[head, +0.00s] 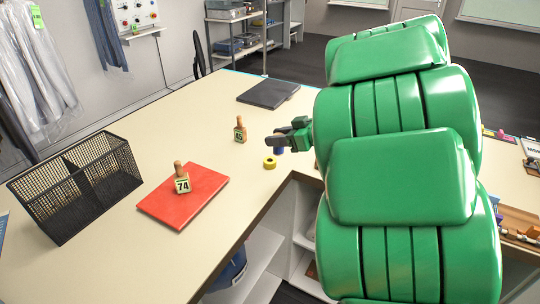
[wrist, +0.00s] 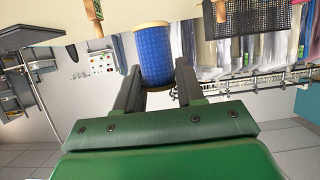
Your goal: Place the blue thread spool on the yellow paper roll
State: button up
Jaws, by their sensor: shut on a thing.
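My gripper (head: 283,138) reaches in from the right over the cream table. It is shut on the blue thread spool (wrist: 155,55), which has pale ends and sits between the two fingers in the wrist view. In the head view only a small part of the spool (head: 279,150) shows below the fingers. The yellow paper roll (head: 270,162) stands on the table just in front and slightly left of the spool in that view. I cannot tell the spool's exact height above the table. The yellow roll does not show clearly in the wrist view.
A wooden stamp marked 45 (head: 240,132) stands left of my gripper. A stamp marked 74 (head: 182,183) stands on a red pad (head: 155,206). A black mesh basket (head: 125,172) is at the left, a dark flat pad (head: 268,92) behind. The table's inner edge runs close in front.

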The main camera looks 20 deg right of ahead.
jog(key=w+f, duration=0.3)
jog(key=w, duration=0.1)
jog(key=w+f, duration=0.2)
jog(key=w, duration=0.2)
jog(key=w+d+f, duration=0.1)
jog(key=w+f, duration=0.2)
jog(key=w, duration=0.1)
jog(key=shift+w+f, duration=0.3)
jog(key=shift+f, duration=0.05)
jog(key=shift+w+f, duration=0.35)
jog(key=shift+f, duration=0.1)
jog(key=shift+w+d+f, duration=0.1)
jog(key=shift+f, duration=1.55)
jog(key=o, duration=1)
jog(key=shift+f, duration=0.1)
jog(key=shift+o, duration=0.2)
